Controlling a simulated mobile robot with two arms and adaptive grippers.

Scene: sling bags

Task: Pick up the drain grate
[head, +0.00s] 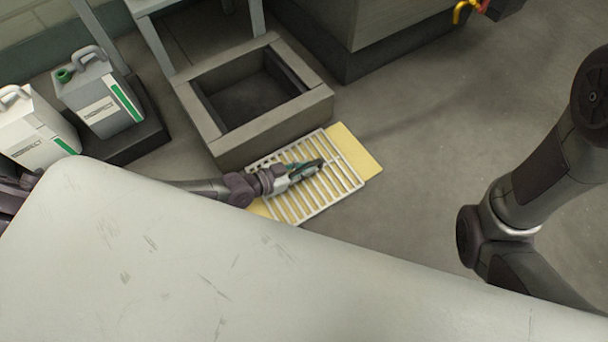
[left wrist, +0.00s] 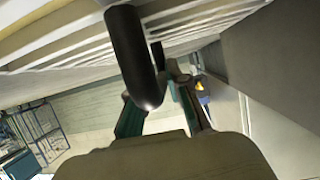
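The drain grate (head: 335,180) is a pale slatted panel beside the square pit, over a yellow board. It looks roughly flat; I cannot tell whether it touches the board. My left gripper (head: 308,169) reaches in from the left and is at the middle of the grate, over its slats. In the left wrist view, the grate's slats (left wrist: 60,45) fill the top, close to the fingers (left wrist: 158,85). A dark rounded bar (left wrist: 130,60) hides part of the fingers, so their closure and grip on the grate are unclear. My right gripper is out of view.
The yellow board (head: 358,150) shows at the grate's edges. The open pit frame (head: 245,143) stands just behind it. Two jerrycans (head: 103,95) stand on the left. A large pale surface (head: 200,260) fills the foreground. Floor (head: 440,130) to the right is clear.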

